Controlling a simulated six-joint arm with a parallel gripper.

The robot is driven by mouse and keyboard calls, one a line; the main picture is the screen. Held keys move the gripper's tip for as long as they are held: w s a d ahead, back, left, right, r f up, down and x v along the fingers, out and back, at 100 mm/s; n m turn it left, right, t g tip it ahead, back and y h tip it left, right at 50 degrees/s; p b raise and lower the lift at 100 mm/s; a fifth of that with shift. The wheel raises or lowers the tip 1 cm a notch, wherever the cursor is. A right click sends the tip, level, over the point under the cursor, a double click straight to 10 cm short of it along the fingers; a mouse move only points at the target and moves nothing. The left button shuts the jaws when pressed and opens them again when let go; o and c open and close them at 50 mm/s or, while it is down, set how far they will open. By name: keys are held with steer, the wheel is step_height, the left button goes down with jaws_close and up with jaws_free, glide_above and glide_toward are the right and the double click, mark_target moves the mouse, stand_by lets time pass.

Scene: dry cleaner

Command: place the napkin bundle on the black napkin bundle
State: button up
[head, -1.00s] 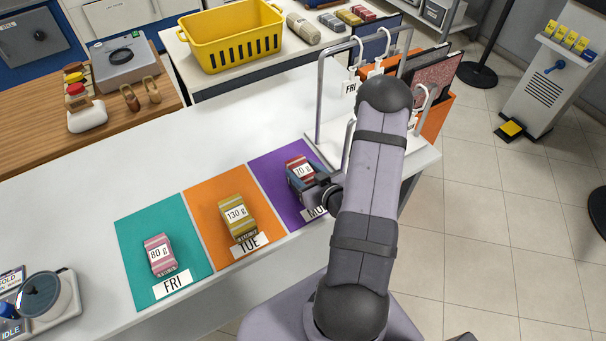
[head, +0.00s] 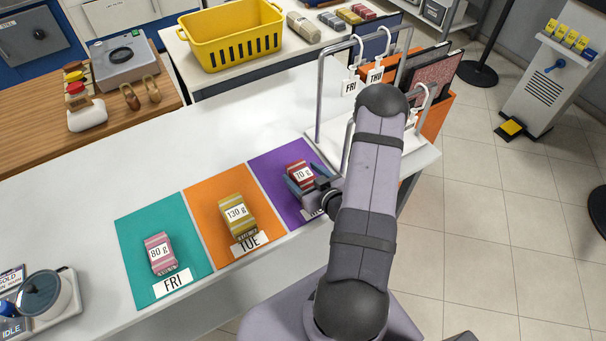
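A red striped napkin bundle (head: 299,174) with a "70 g" label is on the purple mat (head: 262,170). My gripper (head: 306,179) is low over this mat, its blue fingers spread apart on either side of the bundle. A yellow striped bundle (head: 236,213) marked "130 g" lies on the orange mat (head: 203,204) with the TUE card. A pink striped bundle (head: 160,252) marked "80 g" lies on the teal mat (head: 140,225) with the FRI card. I cannot make out a clearly black bundle; a dark grey one (head: 331,22) lies on the back table.
A metal rack (head: 319,85) with hangers and day tags stands on the counter beside my arm. A yellow basket (head: 230,40) and several bundles are on the back table. The counter behind the mats is clear.

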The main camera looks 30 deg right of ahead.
steer(key=shift+r, duration=0.2)
steer(key=shift+s, duration=0.25)
steer(key=v, duration=1.1)
steer(key=shift+s+r+p, duration=0.2)
steer(key=shift+p, duration=0.25)
